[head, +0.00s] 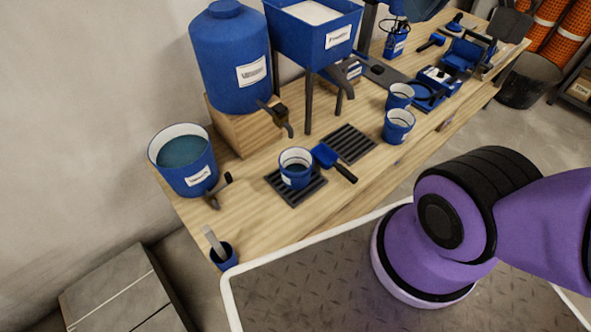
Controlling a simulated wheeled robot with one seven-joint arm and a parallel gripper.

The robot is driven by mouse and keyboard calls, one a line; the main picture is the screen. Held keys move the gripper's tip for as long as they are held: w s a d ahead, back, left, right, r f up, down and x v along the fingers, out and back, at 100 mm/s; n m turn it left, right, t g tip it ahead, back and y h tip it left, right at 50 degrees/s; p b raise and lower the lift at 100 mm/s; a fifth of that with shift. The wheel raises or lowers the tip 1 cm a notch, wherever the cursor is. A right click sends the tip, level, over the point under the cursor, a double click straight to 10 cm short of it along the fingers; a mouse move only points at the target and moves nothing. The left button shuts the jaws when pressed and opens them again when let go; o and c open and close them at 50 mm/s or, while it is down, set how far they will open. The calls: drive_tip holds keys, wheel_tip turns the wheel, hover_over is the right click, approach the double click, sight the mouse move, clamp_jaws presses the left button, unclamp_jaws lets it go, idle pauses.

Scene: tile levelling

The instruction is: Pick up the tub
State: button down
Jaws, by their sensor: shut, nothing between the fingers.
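Several blue containers with white insides and white labels could be the tub; I cannot tell which. One small tub (295,178) stands upright on a dark slatted grate (274,184), beneath the outlet side of the dispensers. Two more small tubs, a nearer one (396,133) and a farther one (396,103), stand upright to the right on the bench. A larger blue bucket (185,176) with dark liquid and a tap stands at the left end. My gripper is out of view; only my purple arm shows at the lower right.
The wooden bench (250,227) holds a big blue tank (230,70) on a wooden block and a blue hopper (312,42). A blue scoop (326,156) lies by a second grate (350,142). Tools crowd the far end. Grey slabs (122,290) lie on the floor left.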

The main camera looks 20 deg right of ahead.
drive_tip(key=c, duration=1.8)
unclamp_jaws()
drive_tip(key=o, duration=0.4)
drive_tip(key=shift+c, duration=0.2)
drive_tip(key=shift+o, duration=0.9)
drive_tip(key=shift+w+a+f, duration=0.1)
drive_tip(key=shift+w, duration=0.35)
drive_tip(key=g, duration=0.5)
hover_over(310, 159)
wheel_tip(310, 159, down, 53)
drive_tip(key=shift+m+y, duration=0.3)
drive_tip(key=shift+m, duration=0.1)
drive_tip(key=shift+f, duration=2.75)
